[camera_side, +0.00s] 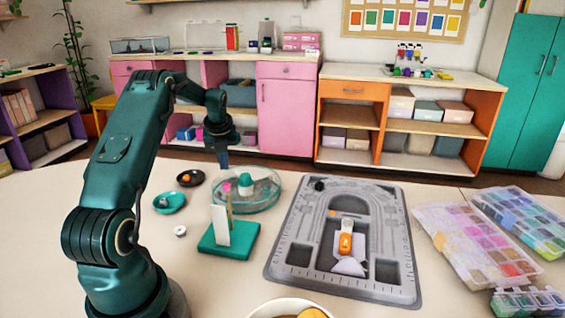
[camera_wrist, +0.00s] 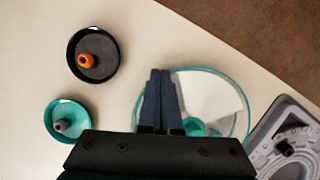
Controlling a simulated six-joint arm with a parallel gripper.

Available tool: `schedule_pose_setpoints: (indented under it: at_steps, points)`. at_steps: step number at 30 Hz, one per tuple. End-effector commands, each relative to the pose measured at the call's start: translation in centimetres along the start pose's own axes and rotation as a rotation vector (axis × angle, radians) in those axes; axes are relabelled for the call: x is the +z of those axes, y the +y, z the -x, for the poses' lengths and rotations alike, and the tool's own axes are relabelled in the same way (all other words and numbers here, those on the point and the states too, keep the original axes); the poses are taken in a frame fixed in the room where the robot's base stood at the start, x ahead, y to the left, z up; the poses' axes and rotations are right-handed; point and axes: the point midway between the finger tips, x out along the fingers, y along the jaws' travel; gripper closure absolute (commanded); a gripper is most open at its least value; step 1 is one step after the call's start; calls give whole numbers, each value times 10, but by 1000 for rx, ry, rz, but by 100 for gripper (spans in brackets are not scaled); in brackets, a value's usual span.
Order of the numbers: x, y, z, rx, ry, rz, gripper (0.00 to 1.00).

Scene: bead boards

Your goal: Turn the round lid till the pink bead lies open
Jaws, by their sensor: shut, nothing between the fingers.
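The round dish with a clear lid and teal rim (camera_side: 270,206) stands on the table left of the grey board. A green knob (camera_side: 246,180) rises at its middle, and white shows beside the knob. In the wrist view the lid (camera_wrist: 240,92) has a pale wedge, and the teal knob (camera_wrist: 193,127) is partly hidden by my gripper. A small pink spot (camera_side: 226,187) shows at the dish's left side; I cannot tell whether it is the pink bead or under the lid. My gripper (camera_side: 222,167) is shut and empty above the dish's left part.
A black saucer with an orange bead (camera_wrist: 86,60) and a teal saucer with a grey bead (camera_wrist: 62,126) lie left of the dish. A teal stand (camera_side: 228,240) with an upright white card is in front. The grey bead board (camera_side: 285,262) is at right.

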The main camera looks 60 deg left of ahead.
Motion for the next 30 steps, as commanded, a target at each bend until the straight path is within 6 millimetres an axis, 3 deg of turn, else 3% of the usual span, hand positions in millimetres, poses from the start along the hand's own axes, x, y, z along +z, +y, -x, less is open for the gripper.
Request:
schedule_pose_setpoints:
  at_steps: [30]
  points:
    - [2, -3, -1, -14, 0, -34, 100]
